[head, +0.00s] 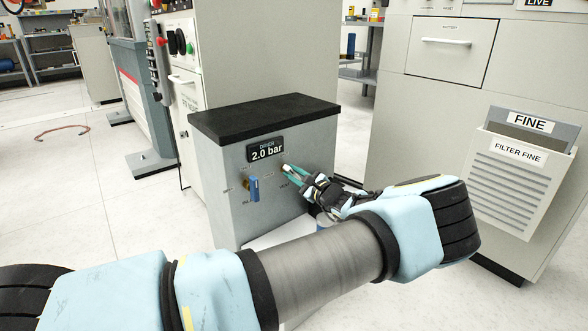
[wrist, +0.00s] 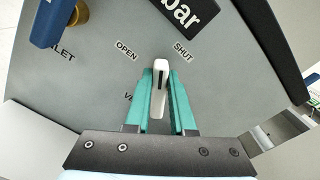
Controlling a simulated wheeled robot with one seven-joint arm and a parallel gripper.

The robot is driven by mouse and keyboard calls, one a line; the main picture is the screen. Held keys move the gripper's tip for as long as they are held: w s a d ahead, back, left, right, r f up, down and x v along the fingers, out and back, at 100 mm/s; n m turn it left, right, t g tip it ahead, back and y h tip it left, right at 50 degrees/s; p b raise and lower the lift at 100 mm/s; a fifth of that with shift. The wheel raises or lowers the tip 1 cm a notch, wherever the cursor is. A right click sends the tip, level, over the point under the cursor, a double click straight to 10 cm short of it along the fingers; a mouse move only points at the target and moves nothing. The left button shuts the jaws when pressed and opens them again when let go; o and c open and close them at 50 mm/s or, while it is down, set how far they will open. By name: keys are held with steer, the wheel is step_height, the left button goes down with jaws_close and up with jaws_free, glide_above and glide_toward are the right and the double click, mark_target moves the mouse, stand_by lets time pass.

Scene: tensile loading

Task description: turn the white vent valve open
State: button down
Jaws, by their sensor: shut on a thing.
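The white vent valve (wrist: 158,92) is a narrow lever on the grey front panel of the dryer box. In the wrist view it stands between the teal fingers of my gripper (wrist: 161,78), which is shut on it. Its tip points up the picture, between the printed OPEN (wrist: 127,50) on the left and SHUT (wrist: 183,52) on the right. In the head view my gripper (head: 290,171) reaches the panel from the right. The lever is mostly hidden there; only a small pale part shows at the fingertips. The vent label is partly covered by the fingers.
A blue inlet valve lever (head: 254,188) hangs on the same panel, left of my gripper. The display (head: 266,151) above reads 2.0 bar. The box has a black top (head: 265,117). A cabinet with a FINE filter bin (head: 515,170) stands at the right.

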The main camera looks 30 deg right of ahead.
steer(key=n, duration=0.3)
steer(key=f+n, duration=0.1)
steer(key=n, duration=0.6)
steer(key=shift+s+a+f+p, duration=0.1)
steer(key=shift+a+f+p, duration=0.25)
steer(key=shift+a+p, duration=0.05)
steer(key=shift+n, duration=0.4)
steer(key=c, duration=0.8)
jaws_free()
steer(key=shift+o, duration=0.2)
steer(key=shift+s, duration=0.1)
steer(key=s+d+p, duration=0.2)
steer(key=s, duration=0.8)
steer(key=shift+s, duration=0.2)
